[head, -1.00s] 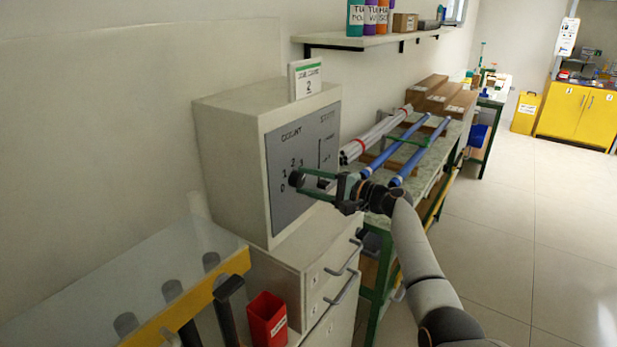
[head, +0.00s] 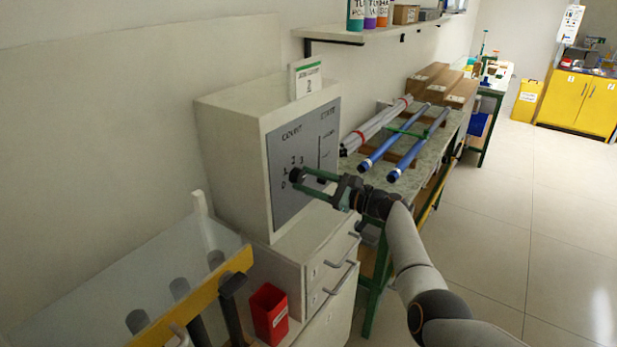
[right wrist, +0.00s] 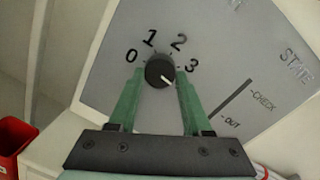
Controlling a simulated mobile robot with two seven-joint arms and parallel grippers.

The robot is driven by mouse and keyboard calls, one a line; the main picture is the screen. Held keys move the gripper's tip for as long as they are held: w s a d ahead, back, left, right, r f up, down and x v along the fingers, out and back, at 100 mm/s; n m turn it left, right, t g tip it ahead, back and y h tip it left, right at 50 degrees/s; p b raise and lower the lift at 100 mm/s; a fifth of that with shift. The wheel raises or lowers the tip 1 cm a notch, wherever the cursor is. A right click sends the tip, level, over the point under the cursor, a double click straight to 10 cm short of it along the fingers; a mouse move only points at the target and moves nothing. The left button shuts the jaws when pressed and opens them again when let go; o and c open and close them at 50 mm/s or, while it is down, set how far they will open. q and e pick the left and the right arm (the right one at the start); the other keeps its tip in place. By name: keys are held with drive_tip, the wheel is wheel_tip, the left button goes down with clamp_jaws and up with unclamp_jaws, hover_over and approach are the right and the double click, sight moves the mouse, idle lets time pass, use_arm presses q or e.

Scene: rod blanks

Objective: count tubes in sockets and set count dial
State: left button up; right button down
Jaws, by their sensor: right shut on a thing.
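The count dial (head: 296,175) is a round black knob on the grey panel (head: 320,150) of a cream box. In the right wrist view the knob (right wrist: 160,71) sits among the figures 0, 1, 2 and 3; its small white mark is on its lower right, and its exact setting is hard to tell. My right gripper (head: 305,178) is shut on the knob, with one green finger on each side. Two blue tubes (head: 394,138) (head: 418,146) lie on the bench rack. Grey cylinder shapes (head: 180,289) show in the yellow-edged rack (head: 200,300). My left gripper is out of view.
A card (head: 307,77) stands on the box. A red bin (head: 269,312) stands below, beside drawers with protruding handles (head: 341,247). Grey rods (head: 375,125) lie on the bench. The floor at right (head: 540,250) is clear.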

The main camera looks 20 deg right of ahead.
drive_tip(key=shift+m, duration=0.4)
drive_tip(key=shift+c, duration=1.7)
unclamp_jaws()
drive_tip(key=v, duration=1.2)
drive_tip(key=shift+s+d, duration=0.2)
